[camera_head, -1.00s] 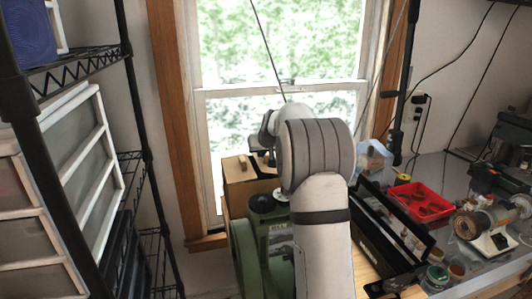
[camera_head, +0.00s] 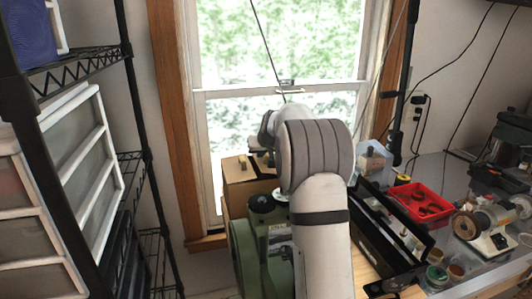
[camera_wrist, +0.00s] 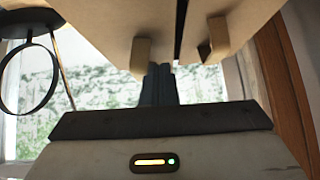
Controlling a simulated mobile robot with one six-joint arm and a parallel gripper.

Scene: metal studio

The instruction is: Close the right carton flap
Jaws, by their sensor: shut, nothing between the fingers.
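The cardboard carton (camera_head: 240,185) stands by the window, left of my arm, partly hidden by my arm and a green machine. A small tab (camera_head: 242,162) shows on its top. In the wrist view, two cardboard panels, left (camera_wrist: 100,25) and right (camera_wrist: 230,15), fill the top, with a dark narrow gap between them. Each bears a small tab, left (camera_wrist: 142,55) and right (camera_wrist: 213,42). My gripper (camera_wrist: 158,72) is shut and empty, its fingertips close to the left tab and the gap; I cannot tell whether they touch. Which panel is the right flap is unclear.
A green machine (camera_head: 265,230) stands in front of the carton. A black open case (camera_head: 385,235), a red tray (camera_head: 420,203) and a bench grinder (camera_head: 485,225) are on the right. A wire shelf (camera_head: 90,60) with drawers stands at left.

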